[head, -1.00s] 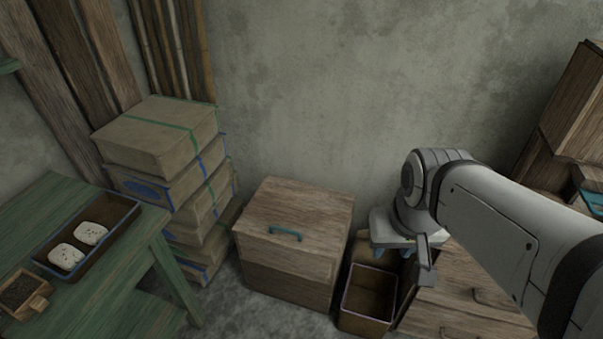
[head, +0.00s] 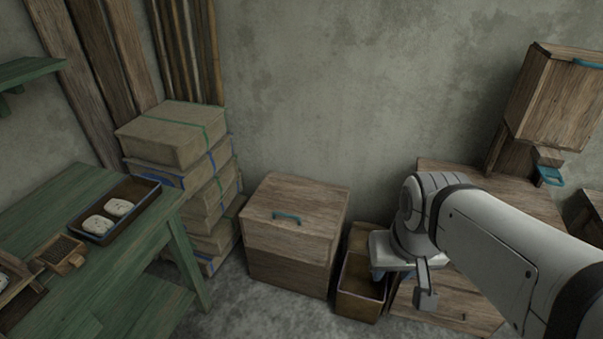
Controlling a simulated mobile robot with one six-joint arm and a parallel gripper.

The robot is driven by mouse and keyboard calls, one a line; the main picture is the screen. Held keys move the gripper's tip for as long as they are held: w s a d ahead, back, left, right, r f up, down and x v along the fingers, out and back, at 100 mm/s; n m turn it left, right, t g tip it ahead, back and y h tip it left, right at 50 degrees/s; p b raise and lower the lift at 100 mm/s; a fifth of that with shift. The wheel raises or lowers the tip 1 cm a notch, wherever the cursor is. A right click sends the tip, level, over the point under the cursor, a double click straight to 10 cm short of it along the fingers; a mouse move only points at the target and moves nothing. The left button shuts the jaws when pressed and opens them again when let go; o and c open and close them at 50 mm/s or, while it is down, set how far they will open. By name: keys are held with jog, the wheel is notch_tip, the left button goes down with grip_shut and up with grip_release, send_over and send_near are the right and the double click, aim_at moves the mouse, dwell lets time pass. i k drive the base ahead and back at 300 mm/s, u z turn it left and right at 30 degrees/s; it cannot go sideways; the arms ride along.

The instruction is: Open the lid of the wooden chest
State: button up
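The wooden chest (head: 290,264) stands on the floor against the wall, near the middle of the head view. Its lid (head: 302,203) is closed and has a teal handle (head: 288,217) near its front edge. My gripper (head: 424,290) hangs to the right of the chest, well apart from it, at the end of my grey arm. A finger points down, but I cannot tell whether the gripper is open or shut. Nothing is visibly held.
A stack of tied boxes (head: 178,150) stands left of the chest. A green table (head: 82,258) with a tray (head: 148,203) is at the left. An open bin (head: 362,285) sits between the chest and a wooden cabinet (head: 455,312). Bare floor lies before the chest.

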aim_at(308, 206)
jog(key=u, duration=0.15)
jog(key=i, duration=0.9)
jog(key=z, duration=0.05)
